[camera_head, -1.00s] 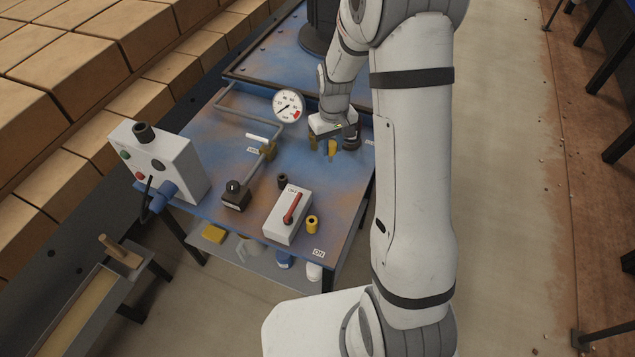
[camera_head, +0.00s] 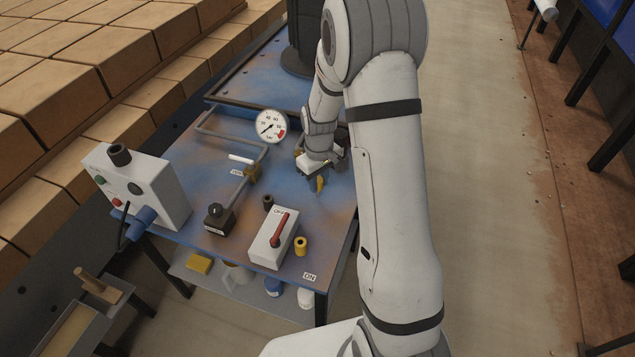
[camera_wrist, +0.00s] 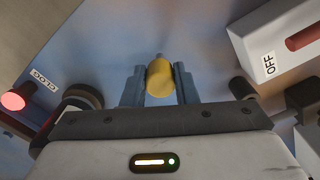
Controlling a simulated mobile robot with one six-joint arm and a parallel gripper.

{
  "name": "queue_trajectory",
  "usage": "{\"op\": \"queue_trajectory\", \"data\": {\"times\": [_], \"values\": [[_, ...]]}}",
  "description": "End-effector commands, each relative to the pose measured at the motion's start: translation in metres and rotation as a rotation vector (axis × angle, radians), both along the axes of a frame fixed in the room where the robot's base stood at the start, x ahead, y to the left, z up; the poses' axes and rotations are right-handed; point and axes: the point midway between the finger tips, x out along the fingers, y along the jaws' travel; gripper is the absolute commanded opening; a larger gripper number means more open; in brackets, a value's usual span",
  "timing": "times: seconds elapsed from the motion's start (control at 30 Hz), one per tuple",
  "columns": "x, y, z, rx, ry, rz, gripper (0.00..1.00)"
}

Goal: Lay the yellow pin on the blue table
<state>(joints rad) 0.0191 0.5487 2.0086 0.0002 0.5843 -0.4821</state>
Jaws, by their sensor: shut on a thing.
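The yellow pin (camera_wrist: 160,78) is between the two fingers of my gripper (camera_wrist: 160,88) in the wrist view, with its round end showing. My gripper (camera_head: 319,178) is shut on it over the blue table (camera_head: 190,158), in the back right part of the top. The pin (camera_head: 320,184) shows small below the fingers in the head view. I cannot tell whether its lower end touches the table. The blue table top is worn, with brown patches.
A grey box with a red lever (camera_head: 275,240) stands at the front right, beside a yellow ring-shaped part (camera_head: 301,246).

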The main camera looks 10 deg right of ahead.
Motion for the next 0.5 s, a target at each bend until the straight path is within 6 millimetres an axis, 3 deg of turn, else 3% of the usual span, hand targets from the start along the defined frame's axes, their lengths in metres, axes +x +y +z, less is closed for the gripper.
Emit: {"op": "queue_trajectory", "data": {"times": [0.37,0.4,0.5], "values": [[0.0000,-0.0006,-0.0099,0.000,0.000,-0.002,0.04],[0.0000,-0.0006,-0.0103,0.000,0.000,-0.002,0.27],[0.0000,-0.0007,-0.0092,0.000,0.000,-0.002,0.35]]}}
